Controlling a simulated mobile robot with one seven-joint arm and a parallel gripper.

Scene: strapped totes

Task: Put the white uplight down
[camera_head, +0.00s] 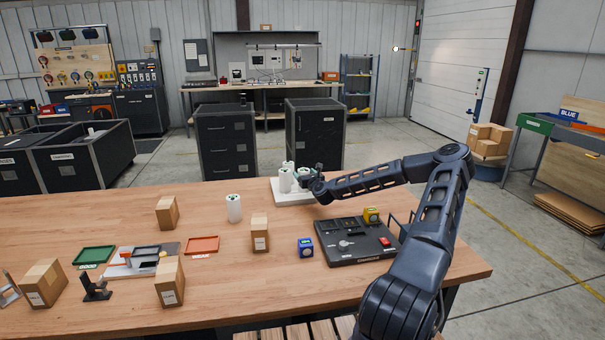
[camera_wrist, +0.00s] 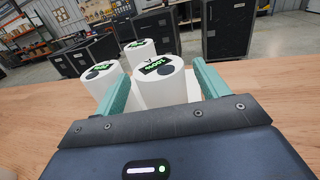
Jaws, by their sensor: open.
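Three white uplights with black and green tops stand close together in the wrist view. The nearest uplight (camera_wrist: 165,85) stands between the two teal fingers of my gripper (camera_wrist: 160,74), which are open, with a gap showing on its right side. The other two uplights (camera_wrist: 88,70) (camera_wrist: 138,50) stand just beyond it. In the head view the group of uplights (camera_head: 285,180) stands on a white board (camera_head: 296,198) at the table's far edge, with my gripper (camera_head: 306,182) at its right. The nearest uplight's base is hidden by my gripper.
Another white cylinder (camera_head: 234,208) stands alone on the wooden table (camera_head: 205,215). A black test panel (camera_head: 350,243), a blue cube (camera_head: 305,248), a yellow cube (camera_head: 371,215) and a cardboard box (camera_head: 259,235) stand nearer. Green (camera_head: 93,255) and orange (camera_head: 202,244) trays lie at left.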

